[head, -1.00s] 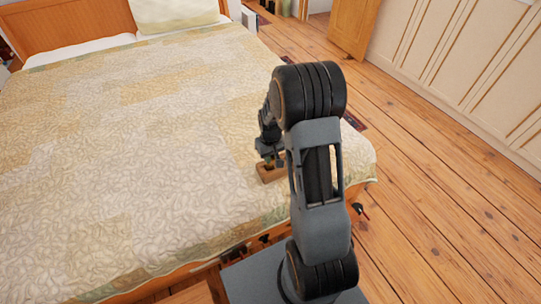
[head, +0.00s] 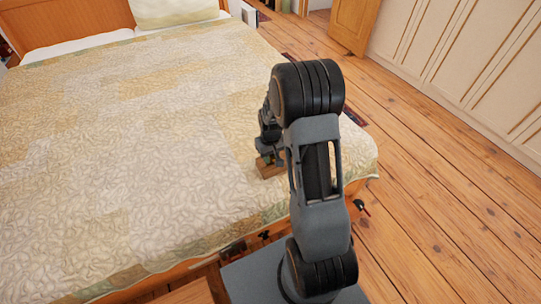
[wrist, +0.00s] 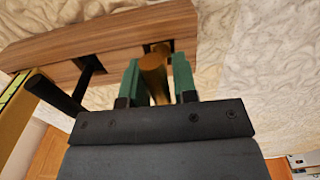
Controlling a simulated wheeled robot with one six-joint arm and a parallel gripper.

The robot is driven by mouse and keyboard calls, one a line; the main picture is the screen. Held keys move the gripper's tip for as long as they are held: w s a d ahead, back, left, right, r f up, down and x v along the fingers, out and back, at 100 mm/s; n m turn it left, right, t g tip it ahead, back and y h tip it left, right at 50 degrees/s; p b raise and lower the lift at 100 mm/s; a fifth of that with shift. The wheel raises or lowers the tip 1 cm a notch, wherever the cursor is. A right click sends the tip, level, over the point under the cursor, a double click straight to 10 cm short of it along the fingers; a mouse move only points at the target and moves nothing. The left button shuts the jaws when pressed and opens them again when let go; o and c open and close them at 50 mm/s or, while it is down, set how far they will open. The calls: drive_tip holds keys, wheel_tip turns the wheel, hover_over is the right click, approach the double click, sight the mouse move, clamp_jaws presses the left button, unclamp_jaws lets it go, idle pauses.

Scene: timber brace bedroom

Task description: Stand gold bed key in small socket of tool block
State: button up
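The wooden tool block (wrist: 40,58) lies on the bed, with dark socket openings in its face; it also shows in the head view (head: 268,170). The gold bed key (wrist: 153,76) is between the green fingertips of my gripper (wrist: 156,78). The fingers look shut on it, with one on each side. The key's far end is at the block, beside a dark opening. How deep it sits in the socket is hidden. A black bar-like piece (wrist: 88,72) stands in another opening to the left. In the head view my gripper (head: 268,158) is over the block, small and partly hidden.
The quilted bed (head: 130,150) spreads left of my arm, and its top is clear around the block. The wooden floor (head: 440,180) is open on the right, up to the pale panelled wall (head: 460,60). A wooden surface (head: 190,293) is at the bottom edge.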

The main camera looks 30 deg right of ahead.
drive_tip(key=o, duration=0.3)
drive_tip(key=shift+o, duration=0.2)
wheel_tip(320, 180, up, 14)
drive_tip(key=p, duration=0.1)
drive_tip(key=shift+p, duration=0.35)
drive_tip(key=shift+d+f, duration=0.1)
drive_tip(key=s+a+r+t+p, duration=0.1)
drive_tip(key=s+a+r+p, duration=0.3)
drive_tip(key=s+r, duration=0.4)
drive_tip(key=s+a+r+t+p, duration=0.2)
drive_tip(key=s+a+r+p, duration=0.3)
drive_tip(key=s+r, duration=0.3)
drive_tip(key=shift+a+r+t, duration=0.3)
drive_tip(key=shift+a+r, duration=0.15)
drive_tip(key=shift+r, duration=0.3)
